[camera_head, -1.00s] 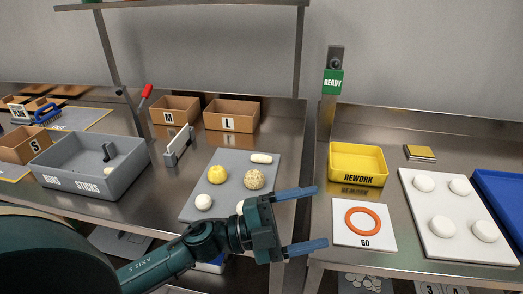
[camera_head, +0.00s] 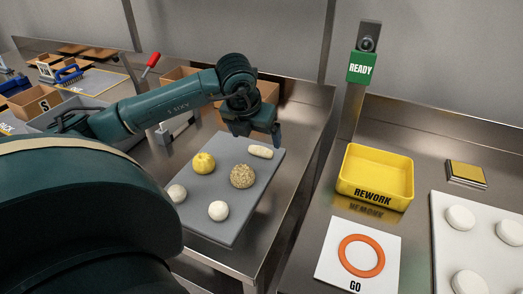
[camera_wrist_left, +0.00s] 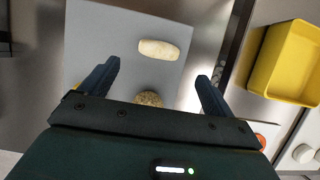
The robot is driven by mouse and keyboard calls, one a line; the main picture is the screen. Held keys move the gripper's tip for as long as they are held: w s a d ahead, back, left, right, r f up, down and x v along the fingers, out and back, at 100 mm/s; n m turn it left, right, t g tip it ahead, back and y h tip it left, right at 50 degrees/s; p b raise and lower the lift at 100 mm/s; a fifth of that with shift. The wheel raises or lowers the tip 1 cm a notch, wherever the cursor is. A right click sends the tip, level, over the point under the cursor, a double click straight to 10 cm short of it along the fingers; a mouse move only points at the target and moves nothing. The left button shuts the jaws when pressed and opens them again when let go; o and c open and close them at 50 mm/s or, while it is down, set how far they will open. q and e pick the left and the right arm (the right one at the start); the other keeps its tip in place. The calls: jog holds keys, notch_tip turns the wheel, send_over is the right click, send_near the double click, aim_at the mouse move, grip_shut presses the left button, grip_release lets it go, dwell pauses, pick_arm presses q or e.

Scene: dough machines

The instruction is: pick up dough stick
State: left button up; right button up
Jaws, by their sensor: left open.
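The dough stick (camera_head: 260,151) is a short pale roll lying at the back right of the grey board (camera_head: 231,224). It also shows in the left wrist view (camera_wrist_left: 159,49), lying crosswise beyond the fingertips and roughly centred between them. My left gripper (camera_head: 256,142) is above the back of the board, close to the stick. In the left wrist view its two blue fingers (camera_wrist_left: 158,70) are spread apart with nothing held between them. My right gripper is not visible.
A yellow REWORK bin (camera_head: 375,178) and a white GO card with an orange ring (camera_head: 361,256) are on the right table. A green READY sign (camera_head: 361,68) stands on a post behind. Cardboard boxes and a grey bin stand behind my left arm.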

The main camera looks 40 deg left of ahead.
aim_at(260, 148)
pick_arm(q)
jog(key=shift+w+a+p+x, duration=0.1)
jog(key=shift+p+x, duration=0.15)
jog(key=shift+x, duration=1.55)
jog(key=shift+w+a+p+x, duration=0.1)
jog(key=shift+p+x, duration=0.1)
jog(key=shift+x, duration=1.6)
jog(key=shift+r, duration=0.2)
jog(key=shift+c, duration=0.3)
jog(key=c, duration=1)
